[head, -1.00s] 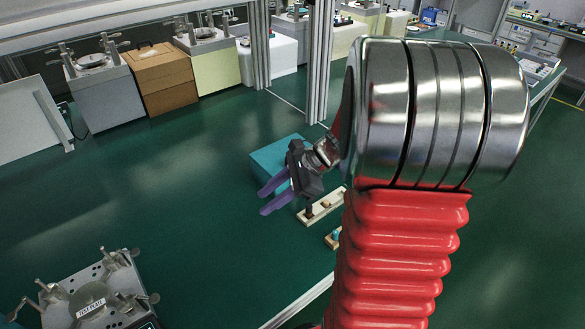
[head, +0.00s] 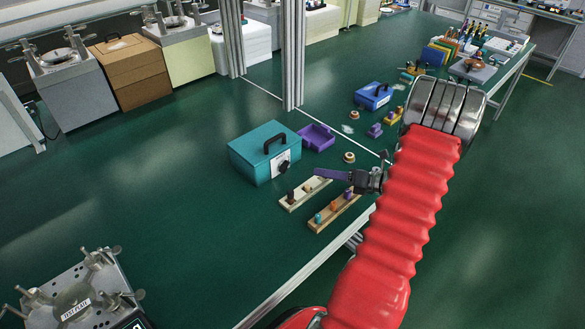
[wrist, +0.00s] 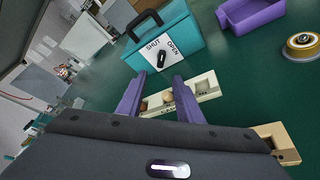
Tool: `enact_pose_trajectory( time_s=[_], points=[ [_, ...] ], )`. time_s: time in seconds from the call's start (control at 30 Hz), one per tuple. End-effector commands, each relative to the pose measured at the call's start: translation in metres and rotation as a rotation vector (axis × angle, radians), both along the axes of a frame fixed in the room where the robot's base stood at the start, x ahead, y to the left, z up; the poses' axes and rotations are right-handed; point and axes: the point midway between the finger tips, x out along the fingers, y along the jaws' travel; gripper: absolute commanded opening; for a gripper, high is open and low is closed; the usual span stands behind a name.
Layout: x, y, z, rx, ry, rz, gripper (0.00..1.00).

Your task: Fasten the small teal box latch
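The small teal box (head: 254,146) stands on the green surface with its lid down and a black handle on top. It also shows at the top of the wrist view (wrist: 182,32). Its front has a white plate (wrist: 150,53) marked SHUT and OPEN, with a black latch knob (wrist: 161,59) between the words. I cannot tell which word the knob points to. My gripper (head: 318,174) is right of the box, apart from it. In the wrist view its purple fingers (wrist: 160,79) are spread and empty, below the plate.
Two wooden strips with pegs, one pale (head: 290,204) and one brown (head: 322,222), lie in front of the box. A purple tray (head: 318,137) is behind right. A blue box (head: 374,96) stands farther back. A metal fixture (head: 75,295) is front left; the left middle is clear.

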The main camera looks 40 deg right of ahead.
Motion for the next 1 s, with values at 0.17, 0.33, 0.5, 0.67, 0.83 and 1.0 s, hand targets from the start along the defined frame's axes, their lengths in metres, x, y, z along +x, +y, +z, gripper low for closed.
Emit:
enact_pose_trajectory(
  time_s=[0.17,0.33,0.5,0.67,0.83,1.0],
  points=[
    [-0.002,-0.004,-0.002,0.015,-0.001,-0.017,0.33],
    [-0.002,-0.004,-0.002,0.013,-0.001,-0.014,0.33],
    [0.003,-0.001,-0.003,0.012,-0.001,-0.011,0.33],
    [0.017,0.003,-0.007,0.012,-0.003,-0.010,0.33],
    [0.040,0.011,-0.014,0.012,-0.001,-0.008,0.33],
    [0.064,0.019,-0.021,0.012,-0.002,-0.009,0.33]
  ],
)
